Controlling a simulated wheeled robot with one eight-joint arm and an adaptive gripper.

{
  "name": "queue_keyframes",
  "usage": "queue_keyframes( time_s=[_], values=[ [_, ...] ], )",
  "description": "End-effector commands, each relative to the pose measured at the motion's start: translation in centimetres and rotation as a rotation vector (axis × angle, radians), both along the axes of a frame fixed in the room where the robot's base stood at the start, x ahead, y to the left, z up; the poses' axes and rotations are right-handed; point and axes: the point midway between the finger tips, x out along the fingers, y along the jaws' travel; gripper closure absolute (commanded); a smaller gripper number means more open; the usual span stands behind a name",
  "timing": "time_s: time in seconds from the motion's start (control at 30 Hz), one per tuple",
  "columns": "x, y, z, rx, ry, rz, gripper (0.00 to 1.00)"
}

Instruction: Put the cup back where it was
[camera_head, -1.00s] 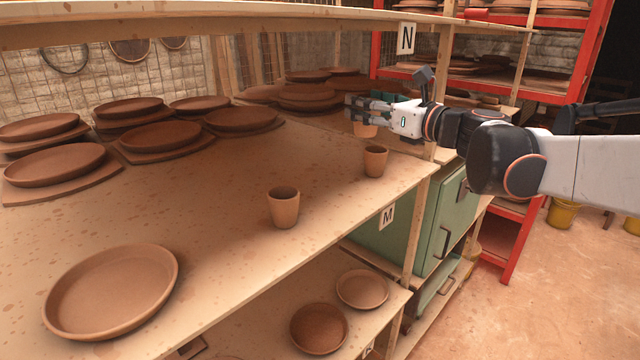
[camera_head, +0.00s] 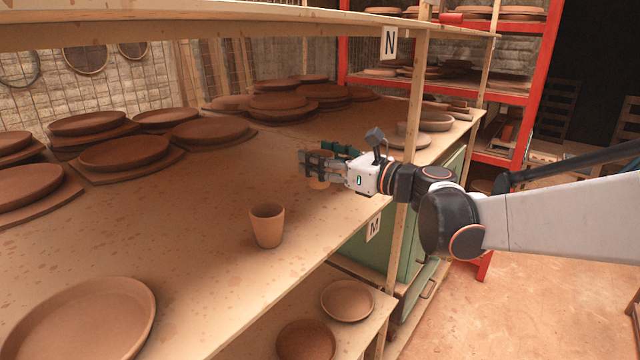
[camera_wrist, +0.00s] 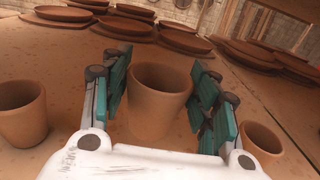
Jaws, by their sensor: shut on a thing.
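My gripper (camera_head: 316,164) is over the upper shelf, its fingers shut around the sides of a terracotta cup (camera_wrist: 158,98). The held cup (camera_head: 319,184) is upright and partly hidden by the fingers in the head view. I cannot tell whether its base touches the shelf. A second similar cup (camera_head: 267,226) stands on the shelf, nearer the head camera; it shows at the left in the wrist view (camera_wrist: 22,113). A third cup (camera_wrist: 262,146) is at the right in the wrist view; in the head view my gripper seems to hide it.
Stacked clay plates on boards (camera_head: 125,150) fill the back of the shelf (camera_head: 180,240). A large dish (camera_head: 85,322) lies at the front left. Bare shelf lies left of the held cup.

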Motion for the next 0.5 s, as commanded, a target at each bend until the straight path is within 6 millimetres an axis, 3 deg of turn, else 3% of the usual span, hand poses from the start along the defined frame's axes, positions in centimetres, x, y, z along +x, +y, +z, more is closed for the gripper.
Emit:
queue_keyframes(
  time_s=[0.5],
  values=[
    [0.0, 0.0, -5.3, 0.0, 0.0, 0.0, 0.75]
  ],
)
